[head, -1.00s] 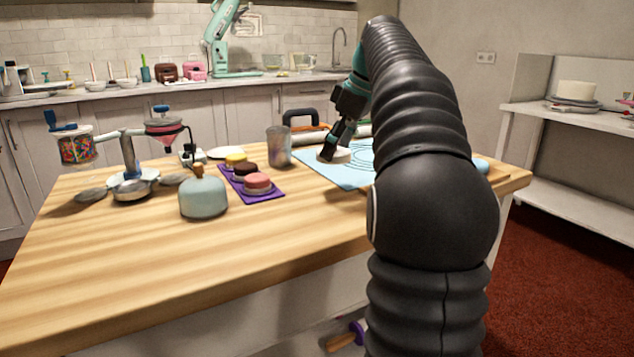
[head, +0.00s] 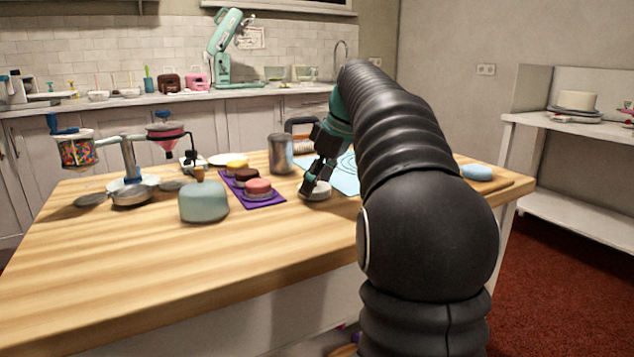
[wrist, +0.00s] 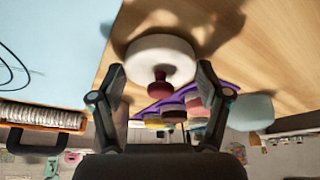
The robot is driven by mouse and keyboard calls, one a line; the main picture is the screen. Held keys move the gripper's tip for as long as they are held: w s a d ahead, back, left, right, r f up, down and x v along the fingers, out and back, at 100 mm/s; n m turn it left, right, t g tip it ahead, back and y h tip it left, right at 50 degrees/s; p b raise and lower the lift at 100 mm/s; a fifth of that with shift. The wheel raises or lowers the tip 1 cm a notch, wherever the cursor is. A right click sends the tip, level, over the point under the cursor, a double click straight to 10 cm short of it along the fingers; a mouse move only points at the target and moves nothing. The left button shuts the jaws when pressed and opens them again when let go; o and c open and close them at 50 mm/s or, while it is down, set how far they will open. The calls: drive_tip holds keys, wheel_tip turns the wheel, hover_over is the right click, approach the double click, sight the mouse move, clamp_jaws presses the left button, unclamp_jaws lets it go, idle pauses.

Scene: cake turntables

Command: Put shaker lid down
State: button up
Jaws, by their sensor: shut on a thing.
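The shaker lid looks like a white round disc (wrist: 163,50) with a dark red knob in the wrist view. It also shows as a pale disc (head: 318,191) under my gripper in the head view. My gripper (head: 313,184) is shut on the lid, its fingers at opposite sides of the rim in the wrist view. The lid is over bare wood beside the left edge of the light blue mat (head: 346,178). I cannot tell whether it touches the table. A grey metal cup (head: 281,154) stands behind and left of it.
A purple mat (head: 267,203) with yellow, brown and pink cakes lies just left of the lid. A teal dome (head: 203,203) with a wooden knob and a sprinkle dispenser stand farther left. The wooden tabletop (head: 200,270) is clear in front. A light blue round thing (head: 476,172) lies at right.

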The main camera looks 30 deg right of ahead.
drive_tip(key=shift+f, duration=0.15)
drive_tip(key=o, duration=0.8)
drive_tip(key=p+v, duration=0.3)
drive_tip(key=v, duration=0.9)
